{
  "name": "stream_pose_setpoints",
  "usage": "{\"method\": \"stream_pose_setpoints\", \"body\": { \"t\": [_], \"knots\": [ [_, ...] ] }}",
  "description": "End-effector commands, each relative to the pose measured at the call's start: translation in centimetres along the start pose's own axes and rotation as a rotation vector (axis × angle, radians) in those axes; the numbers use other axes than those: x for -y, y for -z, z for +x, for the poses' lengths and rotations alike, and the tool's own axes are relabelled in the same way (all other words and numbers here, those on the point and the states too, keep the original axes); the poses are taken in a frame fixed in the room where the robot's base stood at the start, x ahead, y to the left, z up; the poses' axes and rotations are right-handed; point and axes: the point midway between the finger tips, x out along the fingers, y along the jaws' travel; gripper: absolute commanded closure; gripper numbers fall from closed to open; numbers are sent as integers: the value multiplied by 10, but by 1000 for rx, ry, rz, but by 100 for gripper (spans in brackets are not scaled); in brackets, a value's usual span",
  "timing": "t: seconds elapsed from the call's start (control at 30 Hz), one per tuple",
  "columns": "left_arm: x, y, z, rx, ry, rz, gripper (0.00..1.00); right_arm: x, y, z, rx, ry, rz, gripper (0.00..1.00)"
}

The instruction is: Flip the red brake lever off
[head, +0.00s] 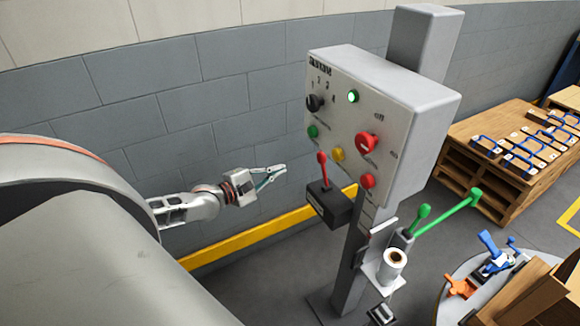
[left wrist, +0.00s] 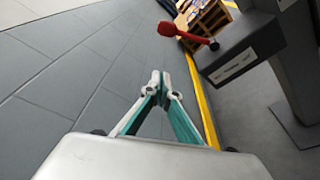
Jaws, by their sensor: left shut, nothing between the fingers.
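The red lever (head: 323,168) stands up from a black box (head: 331,205) on the left side of the grey control post. In the left wrist view the red lever (left wrist: 168,29) shows near the top, its red knob to the left, with the black box (left wrist: 240,47) to its right. My left gripper (head: 283,171) is shut and empty, to the left of the lever and apart from it. It also shows in the left wrist view (left wrist: 160,76) with its fingertips together, below the lever. My right gripper is in neither view.
The control panel (head: 349,115) above the lever carries a red knob (head: 366,143) and several coloured buttons. A green lever (head: 448,212) and a white roll (head: 392,262) are on the post's right side. A wooden bench (head: 470,150) stands behind. A block wall is behind my left arm.

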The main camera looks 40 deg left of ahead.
Motion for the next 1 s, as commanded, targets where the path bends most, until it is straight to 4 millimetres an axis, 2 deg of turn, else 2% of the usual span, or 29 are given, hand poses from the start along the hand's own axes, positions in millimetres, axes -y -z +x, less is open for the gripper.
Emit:
{"method": "stream_pose_setpoints", "body": {
  "t": [0.63,0.7,0.8,1.0],
  "knots": [
    [1,0,95,1,-1,0,100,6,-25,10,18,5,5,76],
    [-1,-16,95,3,-1,-5,100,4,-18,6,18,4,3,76],
    [-2,-29,98,3,-2,-4,100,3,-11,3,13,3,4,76],
    [0,-38,100,0,1,0,100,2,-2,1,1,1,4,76]
  ]
}}
